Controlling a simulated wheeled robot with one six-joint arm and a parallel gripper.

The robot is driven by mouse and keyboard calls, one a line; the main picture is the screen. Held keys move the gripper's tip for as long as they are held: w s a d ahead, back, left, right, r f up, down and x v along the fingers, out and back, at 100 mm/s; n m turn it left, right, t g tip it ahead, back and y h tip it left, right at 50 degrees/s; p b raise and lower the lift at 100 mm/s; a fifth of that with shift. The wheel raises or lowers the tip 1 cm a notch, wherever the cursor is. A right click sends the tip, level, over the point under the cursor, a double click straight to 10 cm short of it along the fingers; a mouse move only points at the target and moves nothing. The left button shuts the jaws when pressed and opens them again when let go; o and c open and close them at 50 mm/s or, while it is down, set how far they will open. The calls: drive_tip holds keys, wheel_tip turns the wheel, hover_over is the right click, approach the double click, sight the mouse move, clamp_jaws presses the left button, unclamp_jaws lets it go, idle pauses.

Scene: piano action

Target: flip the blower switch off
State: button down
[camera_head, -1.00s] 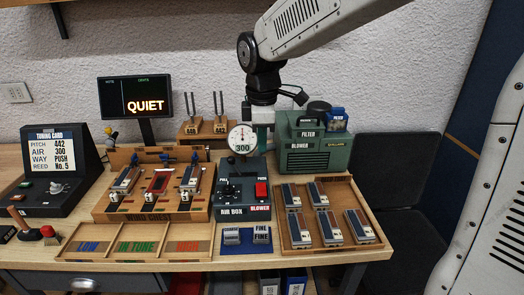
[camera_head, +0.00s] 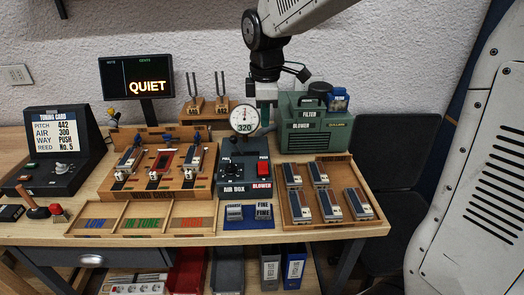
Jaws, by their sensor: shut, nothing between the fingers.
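The blower switch (camera_head: 263,169) is a red rocker on the right of the dark air box (camera_head: 232,187), above a red "BLOWER" label. I cannot tell which way the rocker is tipped. A round white gauge (camera_head: 244,119) stands at the back of the air box and reads 320. My gripper (camera_head: 265,118) points down behind and just right of the gauge, above and behind the switch and apart from it. It is shut and empty. Its fingertips are partly hidden by the gauge and hard to make out.
The green blower unit (camera_head: 316,134) stands close to the right of my gripper. A wooden reed tray (camera_head: 333,226) lies right of the air box, the wind chest (camera_head: 155,195) left. The sign (camera_head: 136,78) reads "QUIET". Tuning forks (camera_head: 207,106) stand behind.

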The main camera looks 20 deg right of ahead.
sight(263, 164)
drive_tip(key=f, duration=0.4)
drive_tip(key=w+f, duration=0.1)
drive_tip(key=f, duration=0.8)
drive_tip(key=shift+w+d+f, duration=0.25)
drive_tip(key=shift+w+f, duration=0.05)
drive_tip(key=shift+f, duration=0.1)
drive_tip(key=shift+a, duration=0.1)
